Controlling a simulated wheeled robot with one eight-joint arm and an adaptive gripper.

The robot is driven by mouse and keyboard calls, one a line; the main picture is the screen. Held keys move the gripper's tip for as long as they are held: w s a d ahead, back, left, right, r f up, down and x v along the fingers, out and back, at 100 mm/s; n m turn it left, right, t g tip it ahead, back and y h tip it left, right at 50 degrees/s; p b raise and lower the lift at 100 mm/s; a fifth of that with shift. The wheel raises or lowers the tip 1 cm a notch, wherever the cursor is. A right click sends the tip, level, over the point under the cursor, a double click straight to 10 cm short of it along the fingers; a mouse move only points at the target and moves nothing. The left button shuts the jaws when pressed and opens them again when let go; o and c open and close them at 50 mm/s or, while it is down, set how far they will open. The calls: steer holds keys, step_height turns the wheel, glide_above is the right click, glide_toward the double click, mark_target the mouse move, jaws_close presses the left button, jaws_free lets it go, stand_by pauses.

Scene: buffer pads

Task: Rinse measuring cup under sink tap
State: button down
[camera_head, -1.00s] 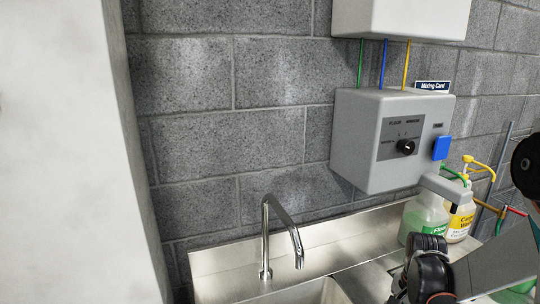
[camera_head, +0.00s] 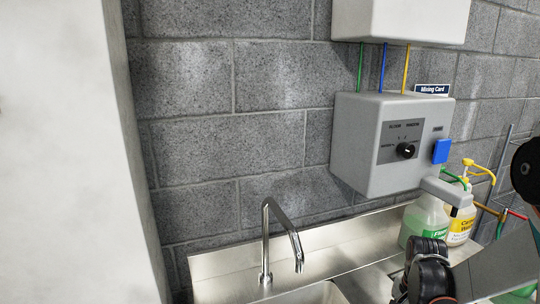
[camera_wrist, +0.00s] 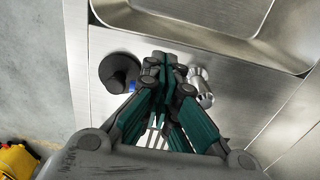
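The chrome tap (camera_head: 281,228) stands at the sink's back left, its spout bent over to the right. The steel sink (camera_head: 318,292) shows only in part at the bottom of the head view; its basin also shows at the top of the wrist view (camera_wrist: 203,25). My gripper (camera_wrist: 163,62) points at the steel ledge beside the basin, its fingertips drawn together. I see nothing clearly held between them. No measuring cup can be made out in either view.
A black round object (camera_wrist: 119,72) and a chrome fitting (camera_wrist: 203,88) flank my fingers on the ledge. Bottles of green (camera_head: 424,219) and yellow-labelled (camera_head: 461,224) liquid stand below a grey wall dispenser (camera_head: 378,143). A white wall (camera_head: 75,150) bounds the left. Something yellow (camera_wrist: 17,160) lies at lower left.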

steer(key=shift+f+b, duration=1.55)
steer(key=shift+f, duration=0.15)
steer(key=shift+d+r, duration=0.1)
steer(key=shift+d, duration=1.05)
